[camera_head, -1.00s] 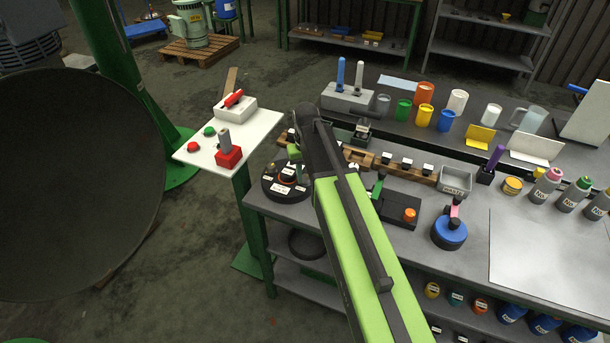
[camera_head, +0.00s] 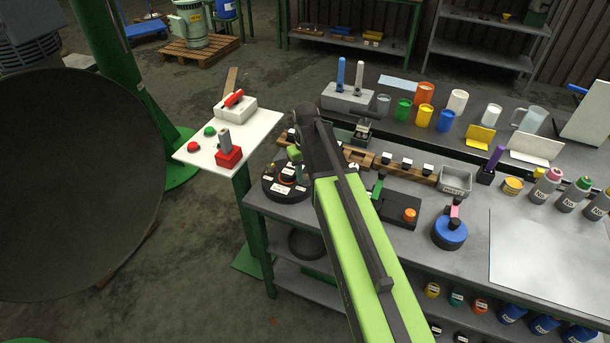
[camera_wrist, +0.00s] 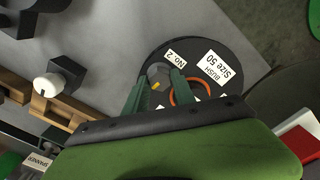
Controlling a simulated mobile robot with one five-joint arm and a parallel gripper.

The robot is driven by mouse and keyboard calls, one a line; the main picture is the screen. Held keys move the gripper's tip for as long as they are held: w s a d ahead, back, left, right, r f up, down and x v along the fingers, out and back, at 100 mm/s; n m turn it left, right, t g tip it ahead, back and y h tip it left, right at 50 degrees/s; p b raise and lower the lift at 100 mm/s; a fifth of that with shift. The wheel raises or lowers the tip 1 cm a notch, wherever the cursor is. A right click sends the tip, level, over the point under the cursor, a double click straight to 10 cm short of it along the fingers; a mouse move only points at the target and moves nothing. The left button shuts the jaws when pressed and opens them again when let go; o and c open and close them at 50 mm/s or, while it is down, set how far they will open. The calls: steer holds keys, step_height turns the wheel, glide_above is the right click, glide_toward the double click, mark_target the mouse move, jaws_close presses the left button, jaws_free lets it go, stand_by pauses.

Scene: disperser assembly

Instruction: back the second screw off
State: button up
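A black round disc with white labels (camera_wrist: 215,50) lies on the grey bench; it also shows at the bench's left end in the head view (camera_head: 275,193). In the wrist view, a round grey screw head (camera_wrist: 157,73) with a yellow mark stands beside the "NO. 2" label. My gripper's dark green fingers (camera_wrist: 158,84) are on either side of this head and look closed on it. An orange ring (camera_wrist: 186,92) lies to the right of the fingers, partly hidden by my gripper. In the head view my arm hides much of the area behind the disc.
A wooden rack with white-topped pieces (camera_head: 405,167) stands behind the disc. A black block with an orange knob (camera_head: 409,215) and a blue round piece (camera_head: 449,233) are to the right. A white side table (camera_head: 260,126) with a red-based post (camera_head: 228,155) stands to the left.

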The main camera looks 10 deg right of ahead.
mark_target(306, 178)
steer(key=shift+o, duration=0.2)
steer(key=shift+r, duration=0.1)
step_height(306, 178, up, 17)
steer(key=p, duration=1.7)
steer(key=shift+r, duration=0.15)
steer(key=s+f+m+b, duration=0.2)
steer(key=s+f+b, duration=0.8)
steer(key=s, duration=0.5)
steer(key=shift+a+f+m, duration=0.2)
steer(key=shift+f+m, duration=0.05)
steer(key=shift+m, duration=0.15)
